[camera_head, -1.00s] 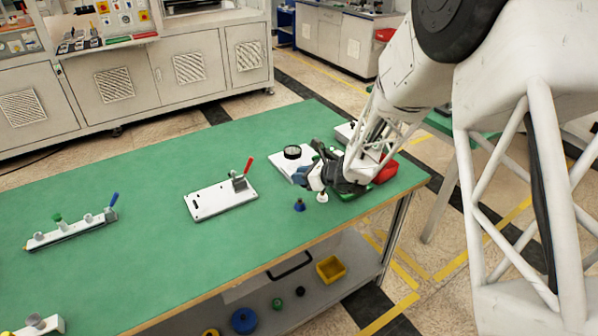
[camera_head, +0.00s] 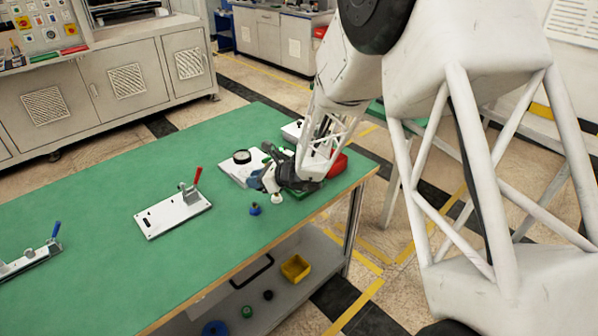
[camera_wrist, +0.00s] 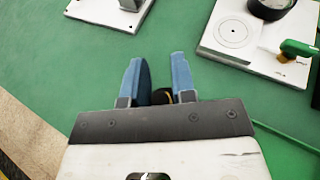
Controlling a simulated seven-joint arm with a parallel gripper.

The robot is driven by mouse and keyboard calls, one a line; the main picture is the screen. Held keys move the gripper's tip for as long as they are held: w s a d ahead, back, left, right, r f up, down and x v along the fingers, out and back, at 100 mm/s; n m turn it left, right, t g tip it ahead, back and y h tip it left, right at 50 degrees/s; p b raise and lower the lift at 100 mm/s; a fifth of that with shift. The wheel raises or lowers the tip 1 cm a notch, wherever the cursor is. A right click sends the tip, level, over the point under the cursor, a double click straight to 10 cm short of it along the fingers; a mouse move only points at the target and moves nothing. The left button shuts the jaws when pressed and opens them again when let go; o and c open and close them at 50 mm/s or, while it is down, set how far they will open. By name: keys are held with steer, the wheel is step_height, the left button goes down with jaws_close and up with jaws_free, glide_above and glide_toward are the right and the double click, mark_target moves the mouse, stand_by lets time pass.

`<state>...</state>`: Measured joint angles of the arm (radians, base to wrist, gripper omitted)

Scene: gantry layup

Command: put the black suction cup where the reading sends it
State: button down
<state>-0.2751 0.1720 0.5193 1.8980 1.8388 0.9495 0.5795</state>
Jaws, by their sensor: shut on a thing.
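My gripper (camera_wrist: 157,62) is shut on a small dark piece with a tan part (camera_wrist: 162,97), low between the blue fingers in the wrist view. It looks like the black suction cup, but the fingers and gripper body hide most of it. In the head view my gripper (camera_head: 262,183) is low over the right part of the green bench. A black round gauge (camera_head: 242,156) sits on a white plate (camera_head: 231,170) just behind it; part of it shows in the wrist view (camera_wrist: 270,8). Its reading cannot be made out.
A blue cup (camera_head: 255,209) and a white cup (camera_head: 277,198) stand close in front of my gripper. A white plate with a red-handled clamp (camera_head: 173,213) lies left. A red bin (camera_head: 338,165) is at right. The bench (camera_head: 110,185) is clear around the clamp plate.

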steer(key=w+d+r+m+t+h, duration=0.1)
steer(key=w+d+m+t, duration=0.1)
steer(key=d, duration=1)
steer(key=w+d+r+m+t+h, duration=0.1)
steer(key=w+d+r, duration=0.1)
steer(key=d, duration=1)
steer(key=shift+w+d+r+m+t, duration=0.3)
steer(key=shift+w+m+t, duration=0.1)
steer(key=shift+w, duration=0.3)
steer(key=shift+w, duration=0.15)
glide_above(340, 164)
steer(key=w+a, duration=0.4)
steer(key=a, duration=0.1)
steer(key=shift+w+a+f, duration=0.15)
steer(key=shift+a+f, duration=0.05)
steer(key=shift+f, duration=0.55)
steer(key=shift+f, duration=1.75)
steer(key=shift+f, duration=0.6)
